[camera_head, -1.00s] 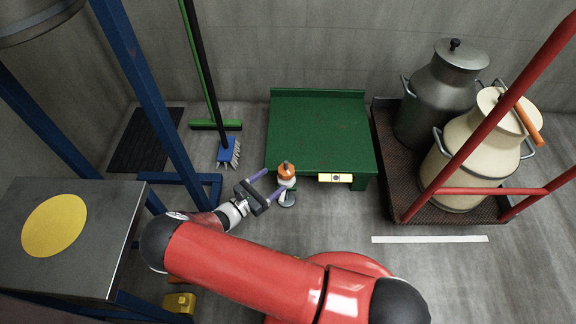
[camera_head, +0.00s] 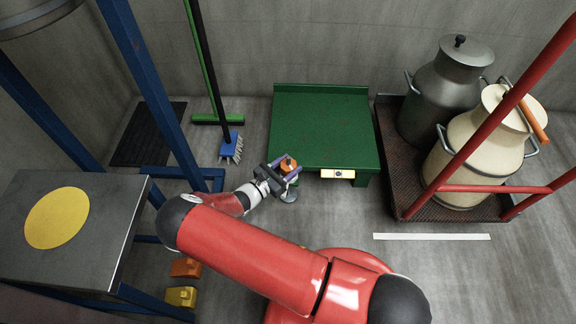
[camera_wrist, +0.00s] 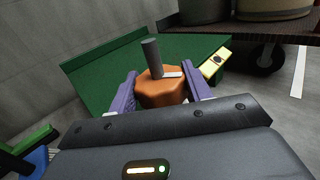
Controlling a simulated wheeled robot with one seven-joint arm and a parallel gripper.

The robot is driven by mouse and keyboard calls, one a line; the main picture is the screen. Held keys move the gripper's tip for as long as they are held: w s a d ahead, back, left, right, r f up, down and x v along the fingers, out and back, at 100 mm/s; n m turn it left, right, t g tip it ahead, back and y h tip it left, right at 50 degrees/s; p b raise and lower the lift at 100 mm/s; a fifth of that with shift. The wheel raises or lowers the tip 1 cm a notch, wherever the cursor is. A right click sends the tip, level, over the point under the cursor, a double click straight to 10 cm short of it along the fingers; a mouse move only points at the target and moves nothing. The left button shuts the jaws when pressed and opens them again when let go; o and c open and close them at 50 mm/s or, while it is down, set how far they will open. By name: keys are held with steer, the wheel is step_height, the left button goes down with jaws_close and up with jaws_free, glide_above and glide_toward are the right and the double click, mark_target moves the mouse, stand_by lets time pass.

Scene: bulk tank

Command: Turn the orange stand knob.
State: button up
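The orange stand knob (camera_head: 288,164) sits on a small stand in front of the green platform (camera_head: 325,125). In the wrist view the knob (camera_wrist: 160,90) is a faceted orange piece with a dark grey post and a white mark on top. My gripper (camera_head: 285,167) is at the knob, and its two purple fingers stand on either side of it. In the wrist view the left finger looks close to the knob or touching it, and the right finger is near its right side. Whether both fingers press on it cannot be told. The stand's round foot (camera_head: 289,196) shows below.
A yellow level (camera_head: 337,174) is on the platform's front edge. A cart (camera_head: 460,207) with milk cans (camera_head: 470,165) and red rails stands at right. A blue-legged metal table (camera_head: 110,235) is at left, with brooms (camera_head: 230,140) behind.

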steer(key=c, duration=0.4)
steer(key=shift+o, duration=0.2)
steer(key=shift+f+b, duration=0.1)
steer(key=shift+b, duration=0.35)
steer(key=m+g+h+b, duration=0.1)
steer(key=b, duration=0.1)
steer(key=m+g+h+b, duration=0.1)
steer(key=g, duration=0.1)
steer(key=shift+w+f+m+h+b, duration=0.1)
steer(key=shift+f+m+h+b, duration=0.1)
steer(key=shift+m+h+b, duration=0.15)
steer(key=m+g+h+b, duration=0.1)
steer(key=m+g, duration=0.1)
steer(key=g, duration=0.1)
steer(key=shift+r+b, duration=0.15)
steer(key=shift+b, duration=0.15)
steer(key=shift+r+m+g+h, duration=0.1)
steer(key=shift+m+g+h, duration=0.35)
steer(key=shift+m+g, duration=0.95)
steer(key=shift+n+g, duration=0.25)
steer(key=shift+g, duration=0.15)
